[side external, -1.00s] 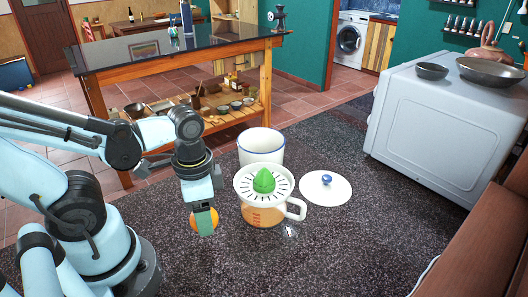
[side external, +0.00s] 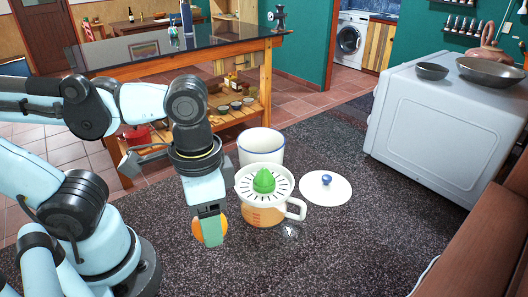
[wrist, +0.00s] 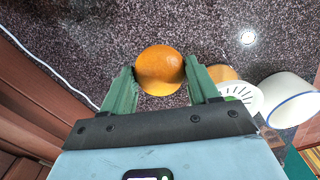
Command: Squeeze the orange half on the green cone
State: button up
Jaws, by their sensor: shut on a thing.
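My gripper (side external: 210,230) is shut on the orange half (side external: 199,230). The wrist view shows the orange half (wrist: 159,66) between the green fingers, its peel facing the camera; its cut face is not clear. The green cone (side external: 264,181) points up from the white slotted juicer top (side external: 245,184), which sits on a handled jug (side external: 262,216) with orange markings. My gripper is to the left of the jug and nearer the side camera, apart from it. In the wrist view the juicer top (wrist: 246,92) lies right of the fingers.
A white blue-rimmed pot (side external: 261,146) stands just behind the jug. A white lid with a blue knob (side external: 325,188) lies to its right. A small clear object (side external: 289,231) is in front of the jug.

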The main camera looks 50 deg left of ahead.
jog(key=w+a+r+n, duration=0.3)
jog(key=w+r, duration=0.1)
jog(key=w, duration=0.4)
jog(key=w+a+r+n, duration=0.2)
jog(key=w+a+r, duration=0.2)
jog(key=w, duration=0.5)
jog(key=shift+s+d+f, duration=0.15)
jog(key=shift+f, duration=2.55)
jog(key=shift+f, duration=1.2)
dwell(1.7)
jog(key=m, duration=0.3)
jog(key=n, duration=0.2)
jog(key=shift+f+n, duration=0.2)
jog(key=shift+n, duration=0.5)
jog(key=shift+c, duration=0.6)
